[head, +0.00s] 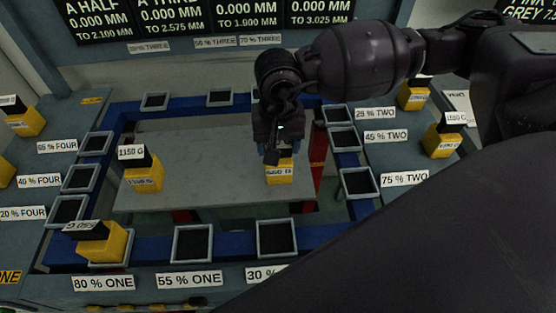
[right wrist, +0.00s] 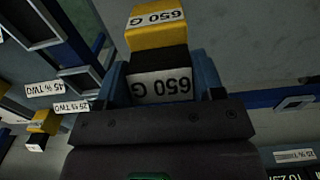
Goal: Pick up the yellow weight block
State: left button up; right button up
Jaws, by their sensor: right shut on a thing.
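A yellow weight block (head: 279,174) with a white label is under my right gripper (head: 278,153), over the grey plate. In the right wrist view this block (right wrist: 156,36) reads 650 G, and its dark top with a second 650 G label sits between the blue fingers of my right gripper (right wrist: 163,75). The right gripper is shut on it. I cannot tell whether the block touches the plate. Another yellow block (head: 144,178), marked 1150 G, stands on the left of the plate. My left gripper is not in view.
The grey plate (head: 200,150) lies inside a blue frame (head: 150,248) with several dark square trays (head: 192,243). Yellow blocks stand at front left (head: 103,245), far left (head: 28,122) and right (head: 440,143). Display panels (head: 170,15) hang at the back.

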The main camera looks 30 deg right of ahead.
grip_shut()
jog(key=shift+r, duration=0.1)
jog(key=shift+w+r, duration=0.1)
jog(key=shift+r, duration=0.35)
notch_tip(320, 180, up, 19)
jog(key=p, duration=0.1)
